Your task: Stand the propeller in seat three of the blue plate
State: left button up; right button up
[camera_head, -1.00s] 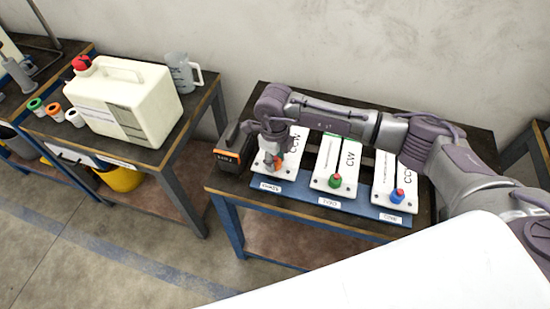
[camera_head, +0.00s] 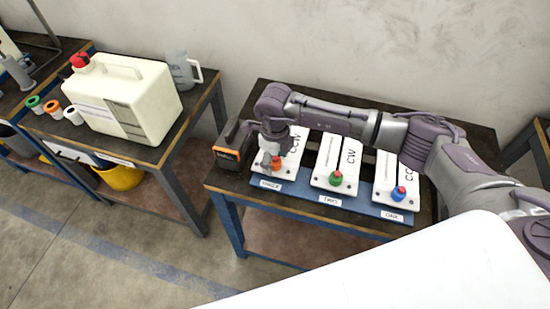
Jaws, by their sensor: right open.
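The blue plate (camera_head: 265,184) lies along the front of the dark table, with labels reading THREE, TWO and ONE from left to right. A white piece with an orange knob (camera_head: 277,164), marked CCW, stands at seat three. White pieces with a green knob (camera_head: 336,178) and a blue knob (camera_head: 398,193) are at seats two and one. My right gripper (camera_head: 267,158) is open just left of the orange knob, partly covering that white piece. Whether it touches is unclear. My left gripper is out of view.
A black box with an orange-edged label (camera_head: 228,158) stands close left of the plate. On the left table are a cream canister (camera_head: 130,105) with a red cap, a clear jug (camera_head: 181,70) and small coloured-cap bottles. A floor gap separates the tables.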

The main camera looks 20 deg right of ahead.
notch_tip(320, 180, up, 12)
dwell(0.4)
dwell(0.6)
